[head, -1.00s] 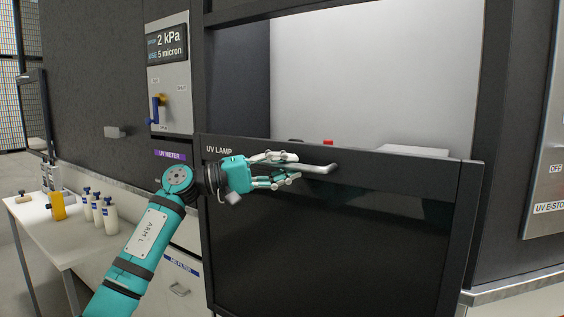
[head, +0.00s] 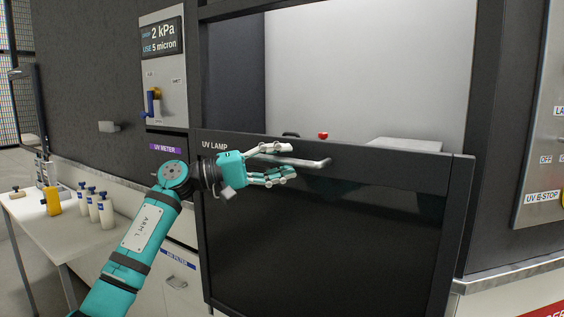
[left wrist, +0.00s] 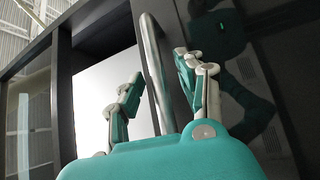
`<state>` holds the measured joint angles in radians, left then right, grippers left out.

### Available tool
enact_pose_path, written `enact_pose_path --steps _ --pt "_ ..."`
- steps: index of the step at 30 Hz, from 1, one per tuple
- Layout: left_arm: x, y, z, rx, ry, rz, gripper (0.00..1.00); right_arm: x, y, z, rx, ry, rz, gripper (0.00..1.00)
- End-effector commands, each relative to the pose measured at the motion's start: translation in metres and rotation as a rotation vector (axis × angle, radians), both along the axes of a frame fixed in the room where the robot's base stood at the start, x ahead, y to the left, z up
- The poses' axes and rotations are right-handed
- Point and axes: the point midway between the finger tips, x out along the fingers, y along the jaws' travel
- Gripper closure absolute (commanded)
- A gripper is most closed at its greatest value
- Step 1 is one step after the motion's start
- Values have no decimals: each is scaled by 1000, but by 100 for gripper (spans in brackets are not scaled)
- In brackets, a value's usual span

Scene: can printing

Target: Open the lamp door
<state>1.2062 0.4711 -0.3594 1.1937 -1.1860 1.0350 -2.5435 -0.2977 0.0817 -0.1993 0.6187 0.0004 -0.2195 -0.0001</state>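The lamp door (head: 330,240) is a dark glossy panel with a black top frame marked "UV LAMP". It stands low, with a wide gap above it that shows the pale chamber inside. Its grey bar handle (head: 318,164) runs along the top frame; it also shows in the left wrist view (left wrist: 156,70). My left gripper (head: 290,161) is at the handle's left part, with one finger above the bar and one below. In the left wrist view the fingers (left wrist: 160,92) stand apart on either side of the bar, with gaps. My right gripper is not in view.
A small red object (head: 323,135) and a pale box-like thing (head: 405,144) show inside the chamber. A panel with a yellow and blue valve (head: 152,103) is at the left. A white table (head: 45,228) with several bottles stands at far left. A switch panel (head: 545,150) is at the right.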

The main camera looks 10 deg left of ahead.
Motion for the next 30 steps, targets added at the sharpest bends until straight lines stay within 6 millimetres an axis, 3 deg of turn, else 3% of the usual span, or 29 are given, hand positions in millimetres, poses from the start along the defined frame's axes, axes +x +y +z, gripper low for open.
enact_pose_path --steps 18,30 --pt "-43 96 -16 1 2 1 62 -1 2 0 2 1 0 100" --pt "-48 106 -17 0 1 -2 62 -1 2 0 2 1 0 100"
